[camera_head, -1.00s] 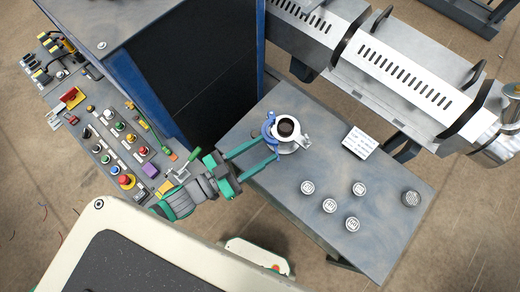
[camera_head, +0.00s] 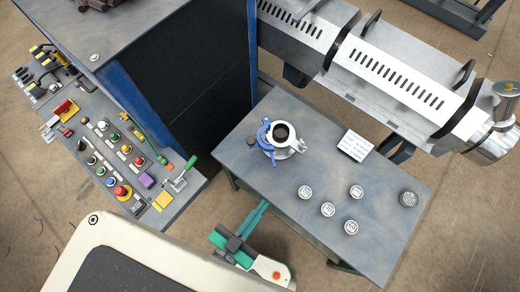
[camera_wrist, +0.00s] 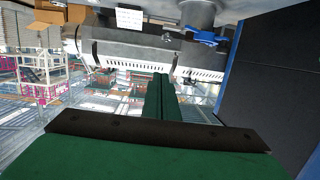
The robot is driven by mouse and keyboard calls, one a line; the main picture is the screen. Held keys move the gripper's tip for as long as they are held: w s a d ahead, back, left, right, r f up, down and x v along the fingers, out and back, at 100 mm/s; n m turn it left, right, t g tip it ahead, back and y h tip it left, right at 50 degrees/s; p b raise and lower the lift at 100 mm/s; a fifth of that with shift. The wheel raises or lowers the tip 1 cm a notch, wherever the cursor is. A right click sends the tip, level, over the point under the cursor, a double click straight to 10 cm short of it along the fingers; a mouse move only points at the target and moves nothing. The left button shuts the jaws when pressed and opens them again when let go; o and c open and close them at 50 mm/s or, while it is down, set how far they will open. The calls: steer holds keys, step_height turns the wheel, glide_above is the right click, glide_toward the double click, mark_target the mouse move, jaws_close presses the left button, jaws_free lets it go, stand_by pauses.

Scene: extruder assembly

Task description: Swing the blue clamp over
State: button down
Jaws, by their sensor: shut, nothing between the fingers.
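The blue clamp (camera_head: 263,136) curves around the left side of an upright metal ring-shaped part (camera_head: 289,141) on the grey table, in the head view. The clamp also shows at the top of the wrist view (camera_wrist: 204,38), beside a grey cylinder. My gripper (camera_head: 264,205) is just off the table's front-left edge, apart from the clamp and below it in the picture. Its green fingers are together and empty. In the wrist view the closed fingers (camera_wrist: 160,82) point up the middle, left of the clamp. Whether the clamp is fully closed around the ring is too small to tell.
The grey table (camera_head: 240,165) also carries several round metal pieces (camera_head: 327,209) and a white label card (camera_head: 355,145). A dark cabinet (camera_head: 205,95) and a control panel (camera_head: 100,150) stand to the left. The extruder barrel (camera_head: 395,75) runs behind the table.

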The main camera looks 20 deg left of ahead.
steer(key=s+d+r+n+y, duration=0.1)
steer(key=d+n+y, duration=0.1)
steer(key=d, duration=0.3)
steer(key=shift+s+d+r+n+y, duration=0.2)
steer(key=shift+s+d+n+y, duration=0.15)
steer(key=shift+y, duration=0.55)
